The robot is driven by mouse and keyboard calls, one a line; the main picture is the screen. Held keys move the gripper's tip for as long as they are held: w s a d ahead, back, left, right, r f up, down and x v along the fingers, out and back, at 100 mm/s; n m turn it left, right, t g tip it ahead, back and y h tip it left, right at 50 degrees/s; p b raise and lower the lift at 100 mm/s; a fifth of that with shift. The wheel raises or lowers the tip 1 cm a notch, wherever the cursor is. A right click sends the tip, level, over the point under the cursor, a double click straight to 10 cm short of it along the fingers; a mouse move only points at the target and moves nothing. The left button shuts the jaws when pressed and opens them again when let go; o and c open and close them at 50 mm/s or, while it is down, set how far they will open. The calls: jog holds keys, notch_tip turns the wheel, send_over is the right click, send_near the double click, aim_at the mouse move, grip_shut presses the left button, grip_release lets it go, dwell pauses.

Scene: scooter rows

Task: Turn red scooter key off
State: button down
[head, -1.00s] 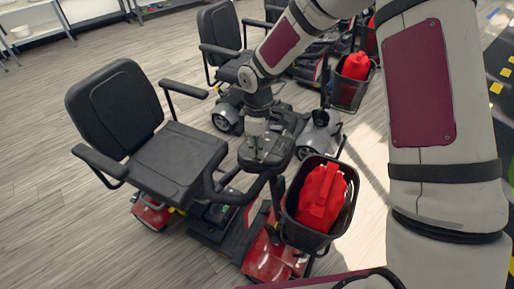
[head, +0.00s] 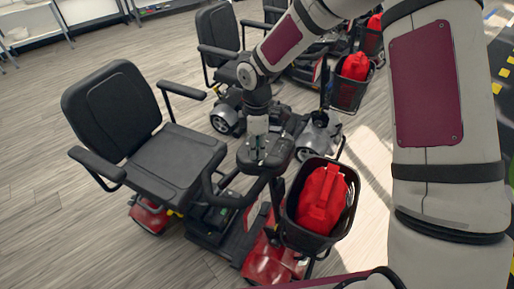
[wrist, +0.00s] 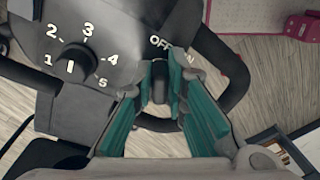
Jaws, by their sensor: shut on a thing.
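The red scooter (head: 268,262) stands in front of me with its black seat at the left and its dark control console (head: 262,152) at the middle. In the wrist view the console (wrist: 120,25) shows a numbered speed dial (wrist: 73,60) and OFF and ON lettering, the ON partly hidden. A dark key (wrist: 161,80) sits below the lettering, upright in the picture. My gripper (wrist: 163,98), with teal-lined fingers, is shut on the key, one finger on each side. In the head view my gripper (head: 257,143) is small above the console.
A black basket (head: 305,235) with a red bag (head: 322,198) is fixed at the scooter's front, right of the console. Other scooters (head: 225,75) stand behind. The handlebar loop (wrist: 230,75) curves close around my gripper. Wooden floor at left is clear.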

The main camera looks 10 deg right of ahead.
jog(key=c, duration=1.6)
grip_release()
jog(key=shift+r, duration=0.1)
notch_tip(320, 180, up, 12)
jog(key=w, duration=0.1)
